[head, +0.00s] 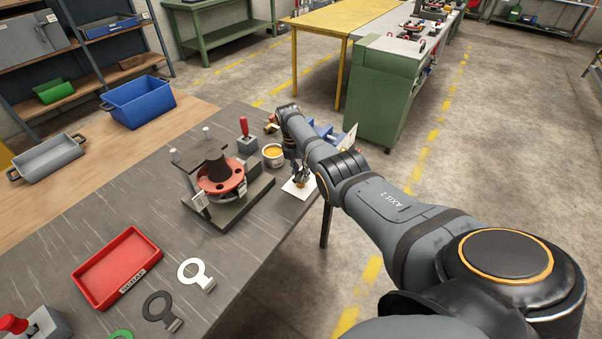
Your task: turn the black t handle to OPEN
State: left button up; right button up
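The red flanged spool (222,174) sits in a dark fixture on a grey base plate (240,206) on the workbench. A dark block lies over its top, and small white tags hang at its front and right. I cannot make out a black T handle for certain, nor an OPEN mark. My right arm reaches in from the lower right, and its gripper (301,178) points down over a white card (296,191) to the right of the spool, apart from it. The fingers are small and dark, so their opening is unclear. My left gripper is out of view.
A yellow tin (273,154) and a red-handled clamp (246,140) stand behind the spool. A red tray (118,267), a white ring tag (196,273) and a black ring tag (161,311) lie nearer. A blue bin (140,104) stands at the back left.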

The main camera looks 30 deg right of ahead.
jog(key=shift+o, duration=1.2)
jog(key=shift+r, duration=0.15)
notch_tip(320, 180, up, 12)
jog(key=w, duration=0.2)
jog(key=shift+a+f, duration=0.25)
jog(key=shift+a, duration=0.2)
